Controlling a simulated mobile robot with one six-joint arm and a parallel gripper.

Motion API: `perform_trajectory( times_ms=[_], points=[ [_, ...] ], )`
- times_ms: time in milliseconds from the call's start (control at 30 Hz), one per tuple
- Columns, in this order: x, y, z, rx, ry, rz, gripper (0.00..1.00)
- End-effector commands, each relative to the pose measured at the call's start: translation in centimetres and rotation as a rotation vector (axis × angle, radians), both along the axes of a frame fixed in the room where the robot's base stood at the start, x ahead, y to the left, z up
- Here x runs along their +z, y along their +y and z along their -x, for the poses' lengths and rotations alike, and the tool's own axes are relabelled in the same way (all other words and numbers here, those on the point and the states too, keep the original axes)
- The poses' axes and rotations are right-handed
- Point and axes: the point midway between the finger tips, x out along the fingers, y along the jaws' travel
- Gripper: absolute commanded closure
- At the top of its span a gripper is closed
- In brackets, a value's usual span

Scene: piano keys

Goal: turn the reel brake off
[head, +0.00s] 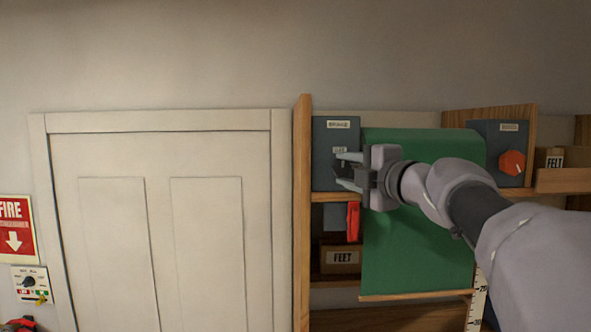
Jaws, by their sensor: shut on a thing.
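A dark blue-grey box (322,140) with small labels is mounted at the left of the shelf unit. My gripper (345,171) is at the lower front of this box, its fingers pointing left. It is shut on a small control there, mostly hidden by the fingers. A second dark box (487,135) is on the right and carries an orange knob (513,163). A green felt sheet (420,255) hangs between the boxes, behind my arm.
A red lever-like part (353,222) and a box marked FELT (341,258) are below the left box. Another FELT box (550,160) is at right. A white door (160,220), a fire sign (15,228) and a dial panel (31,283) are left.

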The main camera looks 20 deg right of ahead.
Motion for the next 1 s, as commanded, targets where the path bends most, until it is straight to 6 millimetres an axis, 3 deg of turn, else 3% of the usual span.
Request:
perform_trajectory(
  times_ms=[67,100,200,500,633,767,1000],
  points=[
    [0.1,0.0,0.0,-0.001,-0.002,0.001,1.00],
    [0.1,0.0,0.0,-0.001,-0.002,0.001,0.58],
    [0.1,0.0,0.0,-0.001,-0.002,0.000,0.42],
    [0.1,0.0,0.1,-0.001,-0.001,0.000,0.42],
    [0.0,-0.3,1.6,-0.003,-0.003,0.000,0.42],
    [-0.1,-0.7,5.0,-0.005,-0.004,0.003,0.42],
    [-0.2,-1.6,12.8,-0.008,-0.002,0.003,0.42]
  ],
)
